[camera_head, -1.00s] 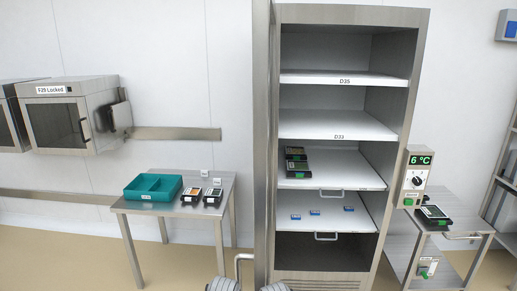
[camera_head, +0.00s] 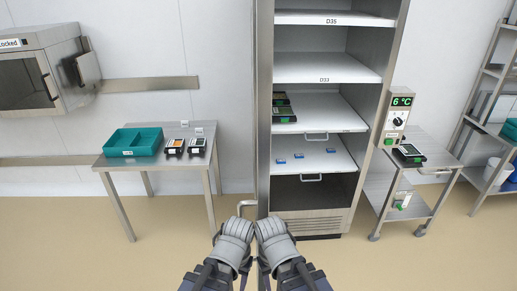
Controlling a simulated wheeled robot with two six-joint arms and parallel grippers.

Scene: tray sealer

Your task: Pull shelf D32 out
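An open steel cabinet (camera_head: 264,95) stands in the middle with white shelves. The top shelf (camera_head: 330,18) is labelled D35, and the one below (camera_head: 325,68) reads D33. The third shelf (camera_head: 345,113) has a front handle (camera_head: 316,136) and holds dark packs (camera_head: 282,108) at its left. The fourth shelf (camera_head: 335,160) has a handle (camera_head: 311,178) and several small blue items. I read no D32 label on either. My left gripper (camera_head: 232,228) and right gripper (camera_head: 270,228) are side by side, low in front of the cabinet, apart from the shelves. Their fingertips are not clear.
A steel table (camera_head: 175,160) with a teal tray (camera_head: 133,142) and two dark packs (camera_head: 186,147) stands left. A cart (camera_head: 435,163) with a dark pack (camera_head: 409,154) stands right of the cabinet, below a 6 °C display (camera_head: 402,101). Floor in front is clear.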

